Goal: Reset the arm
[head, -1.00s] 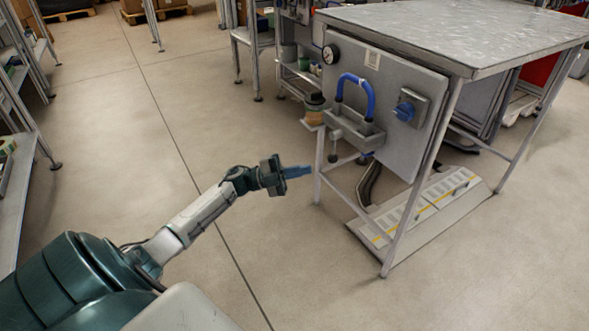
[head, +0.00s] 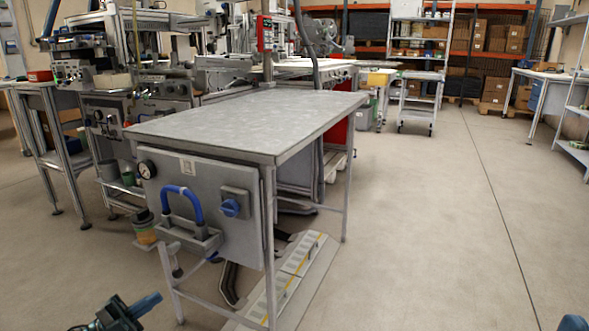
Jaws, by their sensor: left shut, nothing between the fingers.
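My left gripper (head: 148,303) shows at the bottom left edge of the head view. Its blue fingers are together with nothing between them, and they point up and to the right. It is in front of the metal table's legs, apart from them. The rest of my left arm is below the frame. A small blue tip (head: 573,323) at the bottom right edge appears to be my right gripper; too little shows to tell its state.
A metal table (head: 250,118) with a grey side panel, blue handle (head: 184,192) and blue knob (head: 229,208) stands at centre left. A low ramp-like base (head: 290,272) lies under it. Open floor (head: 430,220) spreads to the right. Shelves (head: 415,50) with boxes stand behind.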

